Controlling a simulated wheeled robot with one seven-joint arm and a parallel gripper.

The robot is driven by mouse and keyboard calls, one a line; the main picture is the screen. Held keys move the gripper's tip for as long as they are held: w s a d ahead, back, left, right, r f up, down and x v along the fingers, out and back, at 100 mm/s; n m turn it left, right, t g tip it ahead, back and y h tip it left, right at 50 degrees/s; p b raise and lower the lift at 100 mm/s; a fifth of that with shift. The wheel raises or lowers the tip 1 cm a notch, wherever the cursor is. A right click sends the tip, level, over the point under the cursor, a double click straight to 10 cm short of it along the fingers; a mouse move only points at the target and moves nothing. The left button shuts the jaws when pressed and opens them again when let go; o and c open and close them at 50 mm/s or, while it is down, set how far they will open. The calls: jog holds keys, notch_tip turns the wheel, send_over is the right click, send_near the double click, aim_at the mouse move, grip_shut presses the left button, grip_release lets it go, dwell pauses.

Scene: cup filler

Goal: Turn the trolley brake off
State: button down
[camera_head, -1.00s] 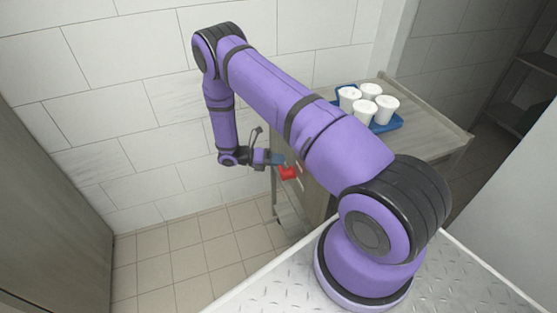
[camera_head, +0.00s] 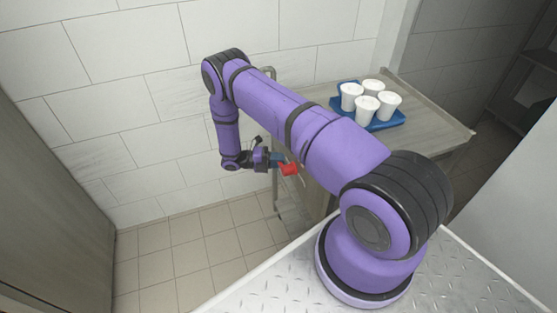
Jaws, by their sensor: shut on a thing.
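The trolley (camera_head: 436,122) stands beyond my arm, against the tiled wall, with a wooden-looking top. A red brake part (camera_head: 289,169) shows on its near left side, below the top. My gripper (camera_head: 279,164) is at the red brake part, shut on it; the fingertips are small and partly hard to make out. My arm hides part of the trolley's side around the brake.
A blue tray (camera_head: 398,121) with several white cups (camera_head: 367,108) stands on the trolley top. A tiled wall (camera_head: 110,90) rises behind my arm. The tiled floor (camera_head: 170,250) at the left is clear. Dark shelves (camera_head: 530,80) stand at the far right.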

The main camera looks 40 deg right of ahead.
dwell(0.4)
jog(key=c, duration=1)
grip_release()
jog(key=shift+o, duration=0.2)
jog(key=v, duration=1)
jog(key=shift+w+a, duration=0.2)
jog(key=shift+a, duration=0.15)
jog(key=shift+f, duration=0.1)
